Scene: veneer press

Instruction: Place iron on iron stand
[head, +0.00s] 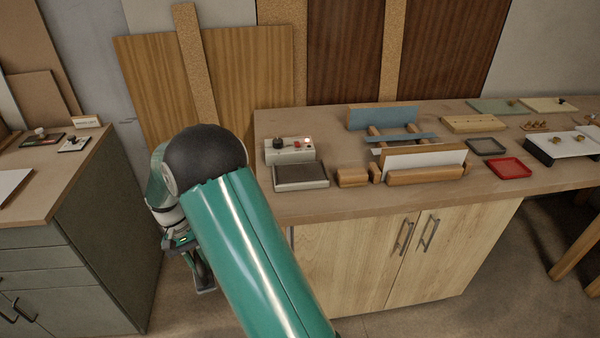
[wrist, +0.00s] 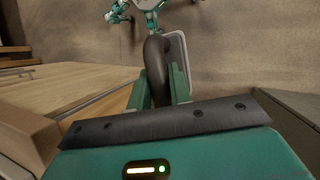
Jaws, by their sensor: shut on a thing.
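My gripper (wrist: 158,92) is shut on the dark curved handle of the iron (wrist: 155,62). The iron's pale grey flat part shows beside the handle in the wrist view. In the head view, my gripper (head: 180,243) hangs low in the gap between the two cabinets, mostly behind my green arm. Only a small part of the iron (head: 205,281) shows below it there. A low metal tray with a dark top (head: 301,176), which looks like the iron stand, sits at the left front of the right-hand bench. It looks empty. The iron is apart from it, to its left and lower.
A control box (head: 290,151) stands behind the tray. The wooden bench (head: 330,205) also carries a wooden rack (head: 420,160), a red tray (head: 508,168) and several small items. A grey-green cabinet (head: 80,235) stands at the left. Veneer boards (head: 250,75) lean on the wall.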

